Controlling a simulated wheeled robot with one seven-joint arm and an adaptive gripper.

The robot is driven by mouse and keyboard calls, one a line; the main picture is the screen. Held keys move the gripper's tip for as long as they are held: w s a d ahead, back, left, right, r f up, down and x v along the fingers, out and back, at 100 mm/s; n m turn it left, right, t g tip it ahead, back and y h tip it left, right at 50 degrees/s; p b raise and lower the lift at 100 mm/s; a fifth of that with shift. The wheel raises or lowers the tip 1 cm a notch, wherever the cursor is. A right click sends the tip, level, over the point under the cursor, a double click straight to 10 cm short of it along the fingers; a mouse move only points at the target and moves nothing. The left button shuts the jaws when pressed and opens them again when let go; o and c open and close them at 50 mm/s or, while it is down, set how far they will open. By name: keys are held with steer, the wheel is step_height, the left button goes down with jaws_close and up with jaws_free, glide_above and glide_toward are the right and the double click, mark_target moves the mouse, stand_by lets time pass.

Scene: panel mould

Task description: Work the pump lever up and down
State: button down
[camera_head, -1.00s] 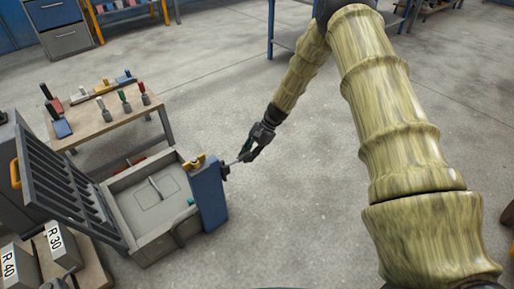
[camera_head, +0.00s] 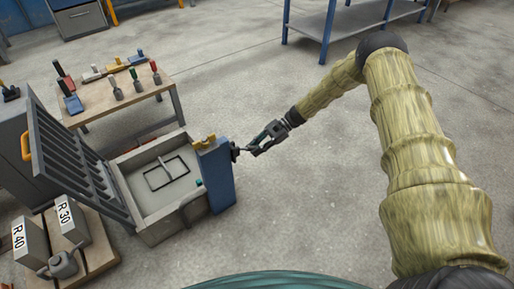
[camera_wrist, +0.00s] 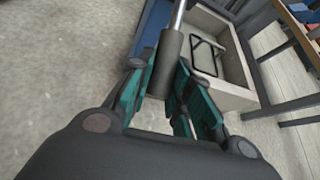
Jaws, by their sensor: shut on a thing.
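The pump lever has a dark grey cylindrical grip (camera_wrist: 169,58) on a thin metal rod, seen in the wrist view. My gripper (camera_wrist: 160,84) is shut on this grip, with a teal finger on each side. In the head view my gripper (camera_head: 257,144) is at the right side of the blue pump housing (camera_head: 217,178), and the lever is mostly hidden by the fingers. The housing stands against the right end of the grey panel mould (camera_head: 150,232). A dark rectangular frame (camera_head: 150,184) shows inside the mould tray.
The mould's slatted lid (camera_head: 72,165) stands open at left. A wooden bench (camera_head: 135,90) with several hand tools is behind. Blocks marked R 40 (camera_head: 30,240) and R 30 (camera_head: 68,222) stand front left. A blue-legged table (camera_head: 345,22) is at the back. Floor right of the pump is clear.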

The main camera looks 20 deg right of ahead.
steer(key=shift+f, duration=0.1)
stand_by(0.3)
steer(key=c, duration=1.3)
jaws_free()
steer(key=shift+a, duration=0.1)
steer(key=v, duration=1.2)
steer(key=shift+s, duration=0.1)
